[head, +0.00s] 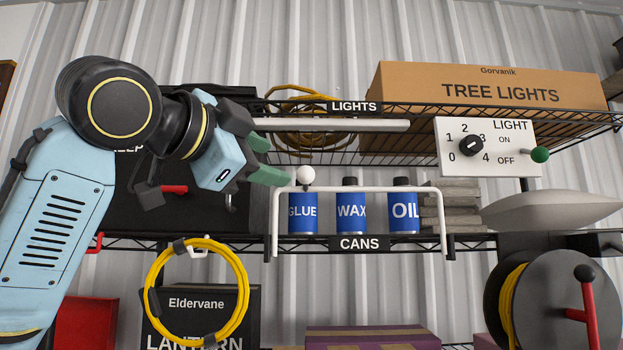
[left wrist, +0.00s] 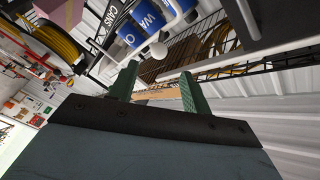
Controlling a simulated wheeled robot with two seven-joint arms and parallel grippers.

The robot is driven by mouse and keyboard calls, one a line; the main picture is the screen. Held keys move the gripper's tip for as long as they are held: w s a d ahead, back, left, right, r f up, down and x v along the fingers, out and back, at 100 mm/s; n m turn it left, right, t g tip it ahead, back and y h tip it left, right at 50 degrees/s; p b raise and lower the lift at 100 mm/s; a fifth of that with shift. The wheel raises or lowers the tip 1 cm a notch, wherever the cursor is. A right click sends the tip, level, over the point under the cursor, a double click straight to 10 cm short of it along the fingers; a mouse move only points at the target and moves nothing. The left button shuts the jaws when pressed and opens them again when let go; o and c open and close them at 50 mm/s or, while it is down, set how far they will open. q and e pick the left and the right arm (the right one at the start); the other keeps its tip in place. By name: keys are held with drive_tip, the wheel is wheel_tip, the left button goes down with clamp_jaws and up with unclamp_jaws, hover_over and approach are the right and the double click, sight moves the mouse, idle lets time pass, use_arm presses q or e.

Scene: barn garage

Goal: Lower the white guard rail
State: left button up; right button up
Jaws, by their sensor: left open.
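The white guard rail (head: 375,189) stands raised across the front of the shelf marked CANS, with its ends bent down at both sides. A round white knob (head: 306,175) sits on its top bar near the left end; the knob also shows in the left wrist view (left wrist: 158,50). Behind the rail stand blue cans marked GLUE (head: 303,212), WAX (head: 351,212) and OIL (head: 403,212). My left gripper (head: 277,160) is open and empty, its green fingers just left of the knob and apart from it. In the left wrist view, the knob lies beyond the fingertips. My right gripper is out of view.
Above is a wire shelf with a LIGHTS label (head: 354,107), a TREE LIGHTS box (head: 490,90) and a white dial panel (head: 480,160). A yellow cable coil (head: 240,310) hangs below left. A reel with a red handle (head: 587,310) stands at lower right.

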sight(300, 171)
use_arm(q)
drive_tip(key=p+x, duration=0.1)
drive_tip(key=x, duration=0.2)
drive_tip(key=shift+d+r, duration=0.15)
drive_tip(key=shift+d, duration=0.1)
drive_tip(key=shift+p+x, duration=0.6)
drive_tip(key=shift+x, duration=0.5)
drive_tip(key=p+x, duration=0.2)
drive_tip(key=x, duration=0.3)
drive_tip(key=shift+w, duration=0.25)
drive_tip(key=shift+w+d+f, duration=0.2)
drive_tip(key=shift+w+d, duration=0.05)
drive_tip(key=shift+w, duration=0.15)
drive_tip(key=c, duration=0.9)
drive_tip(key=shift+s+a+r, duration=0.15)
clamp_jaws()
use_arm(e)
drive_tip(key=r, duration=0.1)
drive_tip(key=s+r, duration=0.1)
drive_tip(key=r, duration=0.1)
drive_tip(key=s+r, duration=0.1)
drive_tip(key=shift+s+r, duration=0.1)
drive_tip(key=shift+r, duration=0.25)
